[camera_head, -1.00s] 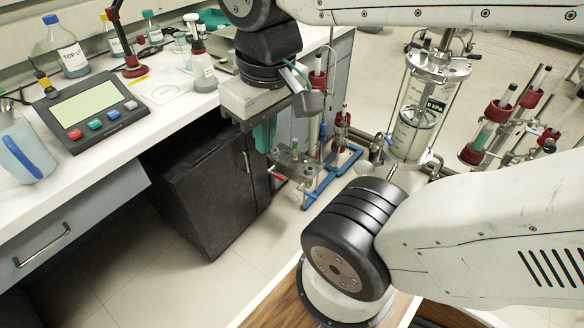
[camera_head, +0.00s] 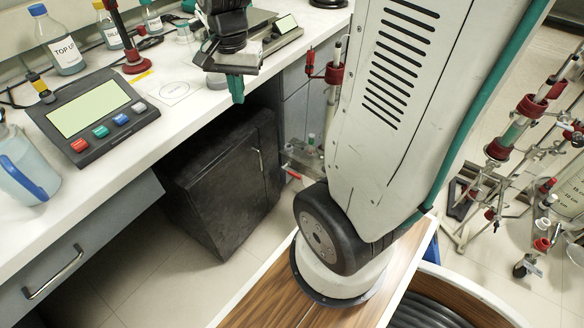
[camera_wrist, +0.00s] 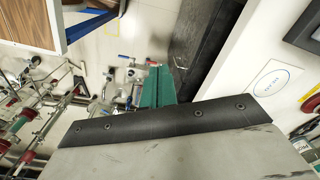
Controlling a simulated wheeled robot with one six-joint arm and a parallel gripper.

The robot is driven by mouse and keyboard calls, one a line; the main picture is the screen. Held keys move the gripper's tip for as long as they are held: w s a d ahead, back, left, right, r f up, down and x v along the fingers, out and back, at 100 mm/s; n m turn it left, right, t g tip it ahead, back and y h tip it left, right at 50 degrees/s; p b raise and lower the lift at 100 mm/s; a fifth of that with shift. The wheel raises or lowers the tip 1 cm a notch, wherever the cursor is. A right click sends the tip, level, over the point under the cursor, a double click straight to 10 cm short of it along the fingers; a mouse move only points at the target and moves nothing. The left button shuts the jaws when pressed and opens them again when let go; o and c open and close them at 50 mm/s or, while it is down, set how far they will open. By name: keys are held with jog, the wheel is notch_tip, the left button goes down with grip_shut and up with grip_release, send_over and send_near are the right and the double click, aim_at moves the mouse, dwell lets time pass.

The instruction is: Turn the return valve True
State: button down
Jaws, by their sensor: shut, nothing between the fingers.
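My gripper (camera_head: 236,88), with teal fingers, points down in front of the bench edge in the head view. It is shut and empty. Its teal fingers also show in the wrist view (camera_wrist: 157,88), beyond the dark edge of my wrist. A small valve with a red handle (camera_head: 293,173) shows low beside the dark cabinet, partly hidden by my arm. I cannot tell which one is the return valve.
The white bench (camera_head: 150,130) holds bottles and a control box (camera_head: 88,112) with coloured buttons. A dark cabinet (camera_head: 222,185) stands under it. Glass columns with red clamps (camera_head: 505,130) stand on the right. My arm hides much of the middle. Floor is clear at lower left.

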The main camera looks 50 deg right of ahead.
jog(key=w+d+f+m, duration=0.4)
jog(key=d+f+m, duration=0.1)
jog(key=d+f, duration=0.15)
jog(key=m, duration=1.8)
send_over(296, 175)
notch_tip(296, 175, down, 32)
notch_tip(296, 175, down, 14)
jog(key=shift+f, duration=0.1)
